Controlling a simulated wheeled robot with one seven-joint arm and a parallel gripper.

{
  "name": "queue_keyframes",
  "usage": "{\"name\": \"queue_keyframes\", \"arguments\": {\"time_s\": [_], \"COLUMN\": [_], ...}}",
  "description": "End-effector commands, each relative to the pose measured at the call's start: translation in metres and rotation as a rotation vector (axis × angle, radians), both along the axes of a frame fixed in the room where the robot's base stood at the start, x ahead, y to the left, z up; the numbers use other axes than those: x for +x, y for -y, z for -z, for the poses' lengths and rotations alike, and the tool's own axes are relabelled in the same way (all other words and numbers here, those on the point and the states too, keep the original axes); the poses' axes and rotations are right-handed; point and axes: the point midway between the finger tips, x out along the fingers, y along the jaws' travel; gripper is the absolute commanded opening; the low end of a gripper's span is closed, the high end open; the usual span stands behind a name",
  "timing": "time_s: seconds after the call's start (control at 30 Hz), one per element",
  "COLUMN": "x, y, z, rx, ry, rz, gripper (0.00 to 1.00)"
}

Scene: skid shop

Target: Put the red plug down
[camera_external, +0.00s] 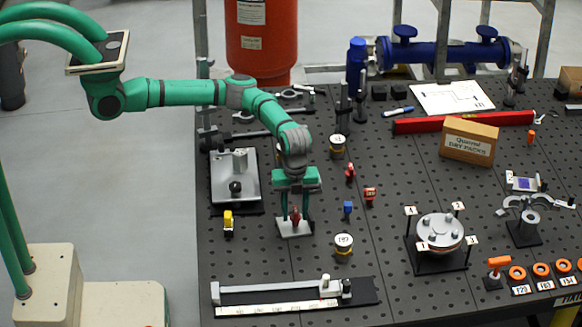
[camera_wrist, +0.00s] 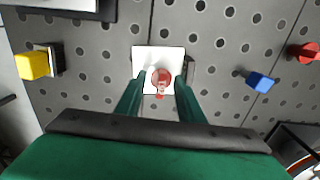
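The red plug (camera_external: 295,216) is between the two fingers of my gripper (camera_external: 295,213), over a small white plate (camera_external: 286,231). In the wrist view the red plug (camera_wrist: 160,78) fills most of the space between the fingertips of my gripper (camera_wrist: 160,86). The fingers stand on either side of it and appear closed on it. The white plate (camera_wrist: 146,56) is beneath it. The plug's underside is hidden, so I cannot tell whether it touches the plate.
A yellow-topped piece (camera_external: 228,220) stands left of my gripper. A blue piece (camera_external: 347,209) and red pieces (camera_external: 369,194) stand to the right. A round "197" weight (camera_external: 343,246) is near. A grey tray (camera_external: 222,199) lies behind left, and a long rail (camera_external: 270,291) lies in front.

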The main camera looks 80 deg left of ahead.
Motion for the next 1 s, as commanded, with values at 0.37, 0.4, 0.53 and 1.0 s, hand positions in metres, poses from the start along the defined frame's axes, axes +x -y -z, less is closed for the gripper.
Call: {"name": "queue_keyframes", "arguments": {"time_s": [0.37,0.4,0.53,1.0], "x": [0.002,0.001,0.001,0.001], "y": [0.0,0.0,0.0,0.0], "z": [-0.062,-0.07,-0.093,-0.122], "rx": [-0.003,-0.002,-0.002,0.0], "ry": [0.001,0.001,0.002,0.0], "rz": [-0.002,-0.002,-0.002,-0.001], "gripper": [0.35,0.35,0.35,0.35]}}
